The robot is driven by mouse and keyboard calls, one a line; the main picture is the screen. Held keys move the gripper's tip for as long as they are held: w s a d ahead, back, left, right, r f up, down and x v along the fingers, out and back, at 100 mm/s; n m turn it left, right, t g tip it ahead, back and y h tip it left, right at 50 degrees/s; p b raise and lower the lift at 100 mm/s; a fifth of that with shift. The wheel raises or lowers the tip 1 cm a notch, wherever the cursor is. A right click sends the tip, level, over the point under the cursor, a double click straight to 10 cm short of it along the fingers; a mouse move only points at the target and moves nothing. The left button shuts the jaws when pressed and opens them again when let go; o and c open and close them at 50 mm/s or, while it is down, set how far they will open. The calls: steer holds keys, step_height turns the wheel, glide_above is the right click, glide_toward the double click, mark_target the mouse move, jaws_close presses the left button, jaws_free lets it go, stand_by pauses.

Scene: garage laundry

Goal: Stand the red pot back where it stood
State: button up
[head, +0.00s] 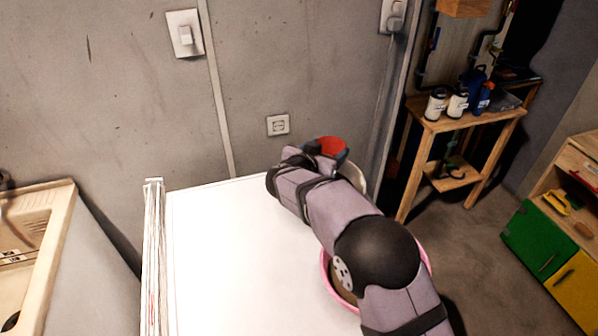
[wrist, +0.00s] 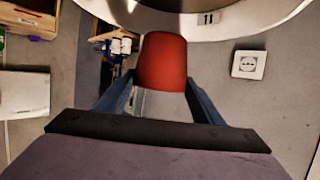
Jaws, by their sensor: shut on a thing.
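The red pot (head: 332,146) shows its open top at the far right end of the white table top (head: 230,250), in front of the grey wall. My gripper (head: 322,160) is shut on the pot, partly hidden behind my own arm. In the wrist view the red pot (wrist: 162,62) sits between the two blue-grey fingers of my gripper (wrist: 160,88). Whether its base touches a surface cannot be told.
A pale rounded object (head: 358,178) stands close beside the pot, partly hidden. A pink-rimmed bowl (head: 326,272) lies under my arm. A wooden shelf (head: 470,125) with bottles stands at right. The white table's left half is clear.

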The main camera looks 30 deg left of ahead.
steer(key=s+a+n+y+b, duration=0.1)
steer(key=s+a, duration=0.3)
steer(key=s+a+n+y+b, duration=0.1)
steer(key=s+a, duration=0.3)
steer(key=a, duration=0.1)
steer(key=shift+s+a, duration=0.1)
steer(key=shift+a, duration=0.1)
steer(key=s+a+n+g+y+b, duration=0.1)
steer(key=s+a+n+y+b, duration=0.15)
steer(key=s+a, duration=0.6)
steer(key=shift+y, duration=0.35)
steer(key=shift+s+d+f, duration=0.25)
steer(key=shift+s+f, duration=0.05)
steer(key=shift+f, duration=1.4)
steer(key=shift+s+d+f, duration=0.25)
steer(key=shift+d+f, duration=0.05)
steer(key=shift+f, duration=1.45)
steer(key=shift+s+d+f, duration=0.25)
steer(key=shift+s+f, duration=0.05)
steer(key=shift+f, duration=1.4)
steer(key=shift+f, duration=0.1)
steer(key=o, duration=1)
